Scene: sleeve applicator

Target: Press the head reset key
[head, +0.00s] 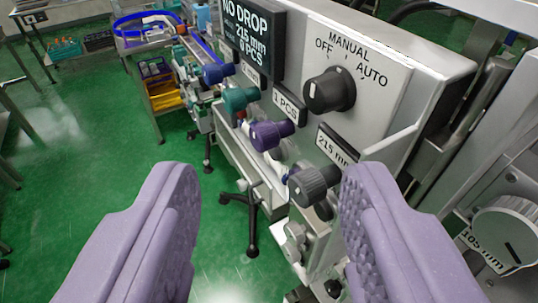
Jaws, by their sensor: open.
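The machine's control panel (395,95) fills the upper right of the head view. It carries a black selector knob (329,90) marked MANUAL, OFF and AUTO. Below and left of it are a grey knob (313,185), a purple knob (270,134), a teal knob (239,98) and a blue knob (217,73). A dark display (250,38) reads NO DROP, 215 mm, 6 PCS. I cannot make out any key labelled head reset. My gripper (272,172) is open and empty, its lilac fingers apart in front of the panel, with the right finger nearest the grey knob.
A large grey dial (507,238) by a 105 mm label is at the lower right. Green floor (75,130) is clear at left.

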